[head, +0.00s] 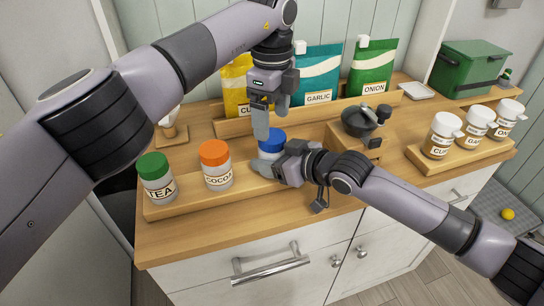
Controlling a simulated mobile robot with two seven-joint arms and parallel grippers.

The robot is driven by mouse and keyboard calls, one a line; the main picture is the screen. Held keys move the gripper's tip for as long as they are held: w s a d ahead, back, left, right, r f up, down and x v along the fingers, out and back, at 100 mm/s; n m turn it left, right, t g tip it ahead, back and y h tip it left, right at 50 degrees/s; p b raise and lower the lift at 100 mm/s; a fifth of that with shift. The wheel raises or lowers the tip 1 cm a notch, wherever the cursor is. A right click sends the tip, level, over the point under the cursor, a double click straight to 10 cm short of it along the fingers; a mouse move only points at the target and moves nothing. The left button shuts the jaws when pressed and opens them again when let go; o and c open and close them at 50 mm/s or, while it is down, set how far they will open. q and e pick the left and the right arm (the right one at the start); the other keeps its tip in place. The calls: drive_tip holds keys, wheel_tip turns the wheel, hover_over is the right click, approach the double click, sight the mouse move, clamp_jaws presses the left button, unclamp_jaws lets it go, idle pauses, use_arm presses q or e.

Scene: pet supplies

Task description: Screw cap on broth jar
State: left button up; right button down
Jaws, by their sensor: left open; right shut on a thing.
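A jar (267,156) with a blue cap (272,141) stands at the right end of the front row on the wooden rack; its label is hidden, so I cannot read whether it says broth. The blue cap is on top of the jar; how tightly it sits cannot be told. My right gripper (268,169) is shut on the jar's lower body from the right. My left gripper (271,122) points down, open, just above and behind the blue cap, with one finger close to the cap's left side. Whether it touches the cap is unclear.
A cocoa jar with an orange cap (215,153) and a tea jar with a green cap (153,166) stand to the left. Pouches, including garlic (318,75) and onion (373,70), stand behind. A dark grinder (360,121) and several white-capped shakers (443,134) stand right.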

sight(272, 136)
use_arm(q)
drive_tip(key=shift+f, duration=2.15)
drive_tip(key=c, duration=1.1)
drive_tip(key=m, duration=0.9)
drive_tip(key=shift+m, duration=0.4)
drive_tip(key=o, duration=1.2)
drive_tip(key=shift+c, duration=0.2)
drive_tip(key=shift+r, duration=0.1)
